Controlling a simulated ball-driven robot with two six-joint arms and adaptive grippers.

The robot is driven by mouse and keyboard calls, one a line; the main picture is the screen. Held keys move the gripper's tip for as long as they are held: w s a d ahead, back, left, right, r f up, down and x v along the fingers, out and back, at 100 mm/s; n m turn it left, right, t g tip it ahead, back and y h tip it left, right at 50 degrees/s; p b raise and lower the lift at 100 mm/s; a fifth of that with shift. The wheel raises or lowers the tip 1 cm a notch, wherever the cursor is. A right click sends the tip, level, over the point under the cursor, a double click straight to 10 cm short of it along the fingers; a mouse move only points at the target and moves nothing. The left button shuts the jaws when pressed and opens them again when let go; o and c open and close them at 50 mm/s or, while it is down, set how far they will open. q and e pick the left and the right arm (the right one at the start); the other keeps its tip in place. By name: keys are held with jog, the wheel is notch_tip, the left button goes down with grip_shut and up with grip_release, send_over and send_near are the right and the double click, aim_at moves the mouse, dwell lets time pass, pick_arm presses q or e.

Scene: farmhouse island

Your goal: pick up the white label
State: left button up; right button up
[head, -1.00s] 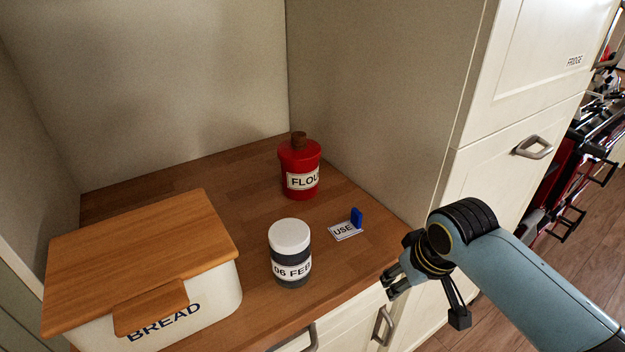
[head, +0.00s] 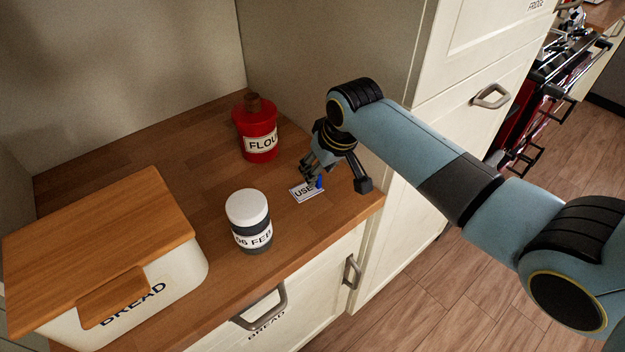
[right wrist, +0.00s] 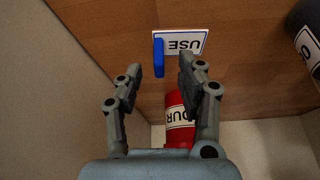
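The white label (head: 301,193), printed USE with a blue tab (head: 319,181) standing at one end, lies on the wooden counter. It also shows in the right wrist view (right wrist: 190,36), with its blue tab (right wrist: 158,57) at the left. My right gripper (head: 312,172) is just above and behind the label in the head view. In the right wrist view the right gripper (right wrist: 152,85) is open and empty, its fingers apart, with the blue tab ahead between the fingertips and not touched. My left gripper is not in view.
A red FLOUR canister (head: 257,130) stands behind the label, close to my right gripper. A dark jar with a white lid (head: 248,220), marked 06 FEB, stands left of the label. A bread bin (head: 170,273) fills the counter's left. A cabinet wall (head: 335,45) rises behind.

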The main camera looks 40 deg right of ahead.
aim_at(306, 184)
jog(key=x, duration=0.3)
jog(key=shift+w+d, duration=0.1)
jog(key=shift+w, duration=0.15)
grip_shut()
